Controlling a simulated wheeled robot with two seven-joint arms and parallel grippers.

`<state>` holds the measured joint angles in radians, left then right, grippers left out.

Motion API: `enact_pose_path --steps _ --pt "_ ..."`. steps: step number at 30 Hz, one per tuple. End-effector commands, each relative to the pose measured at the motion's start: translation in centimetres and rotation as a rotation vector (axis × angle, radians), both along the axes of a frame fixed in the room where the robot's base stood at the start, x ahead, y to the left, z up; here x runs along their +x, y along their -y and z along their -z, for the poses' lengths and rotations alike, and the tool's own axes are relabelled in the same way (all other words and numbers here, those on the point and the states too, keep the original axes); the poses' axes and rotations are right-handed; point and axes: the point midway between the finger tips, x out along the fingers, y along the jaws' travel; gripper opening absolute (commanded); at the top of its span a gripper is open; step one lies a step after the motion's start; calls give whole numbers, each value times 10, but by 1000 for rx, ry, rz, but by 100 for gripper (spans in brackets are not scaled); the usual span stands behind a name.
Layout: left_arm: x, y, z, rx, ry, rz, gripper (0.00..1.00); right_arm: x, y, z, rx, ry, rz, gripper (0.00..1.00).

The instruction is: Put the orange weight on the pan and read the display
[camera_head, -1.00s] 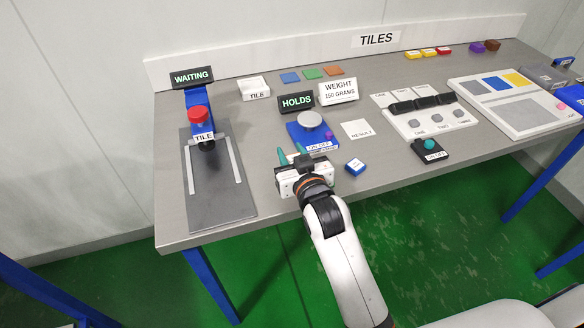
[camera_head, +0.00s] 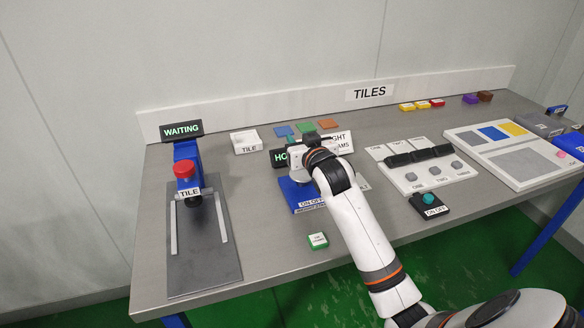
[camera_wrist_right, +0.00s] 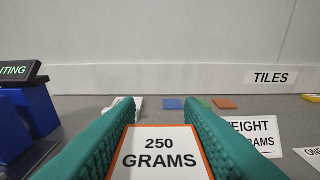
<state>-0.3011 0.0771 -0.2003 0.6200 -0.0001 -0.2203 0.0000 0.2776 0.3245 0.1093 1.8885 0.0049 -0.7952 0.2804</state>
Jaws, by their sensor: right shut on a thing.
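My right gripper (camera_head: 312,143) is above the blue scale (camera_head: 292,195) in the head view. In the right wrist view its teal fingers (camera_wrist_right: 158,112) are shut on the orange weight (camera_wrist_right: 160,155), an orange-edged block labelled 250 GRAMS. The hand hides most of the pan, so I cannot tell whether the weight touches it. The dark display (camera_head: 281,158) behind the scale shows green letters, only "HO" uncovered. My left gripper is not in view.
A white weight card (camera_head: 340,141) stands behind the hand, partly covered. A small green block (camera_head: 317,240) lies in front of the scale.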

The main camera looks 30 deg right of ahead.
Motion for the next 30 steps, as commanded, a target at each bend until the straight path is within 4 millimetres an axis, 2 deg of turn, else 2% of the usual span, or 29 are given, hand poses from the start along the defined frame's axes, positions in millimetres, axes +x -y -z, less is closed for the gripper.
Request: enact_pose_path --steps 1,3,8,15,27,28,30 --pt "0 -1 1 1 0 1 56 0 0 11 0 -2 0 4" --pt "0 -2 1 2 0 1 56 0 0 21 0 0 0 4" --pt "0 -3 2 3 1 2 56 0 -1 35 0 1 0 4" --pt "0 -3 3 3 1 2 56 0 -1 66 -1 2 0 4" --pt "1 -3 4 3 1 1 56 0 -1 72 -2 3 -1 4" --pt "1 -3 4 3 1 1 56 0 -1 72 -1 2 -1 39" --pt "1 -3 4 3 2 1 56 0 -1 72 -1 1 -1 51"
